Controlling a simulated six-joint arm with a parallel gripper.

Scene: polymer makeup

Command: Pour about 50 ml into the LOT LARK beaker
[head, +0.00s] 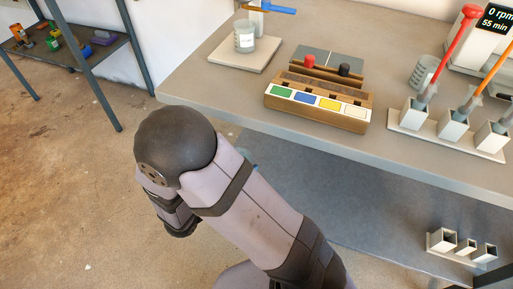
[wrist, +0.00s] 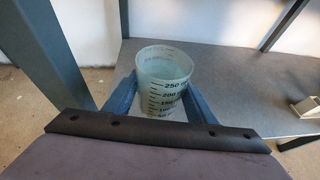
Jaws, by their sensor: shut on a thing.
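In the wrist view, my gripper (wrist: 162,98) is shut on a clear graduated beaker (wrist: 166,82) with black marks up to 250. The beaker looks close to upright and has a pale tint inside; I cannot tell its liquid level. In the head view, my arm hides the gripper and this beaker. Another beaker with a label (head: 244,38) stands on a pale square plate (head: 222,55) at the back left of the bench. A third beaker (head: 425,70) stands at the right, behind the tool holders. I cannot read LOT LARK on any of them.
A wooden block with coloured labels (head: 318,107) sits mid-bench (head: 240,108). A blue-handled tap (head: 280,10) is above the plate. Red and orange handled tools stand in a white holder (head: 450,138). Below is a grey shelf (head: 370,215) with a slotted block (head: 462,245).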

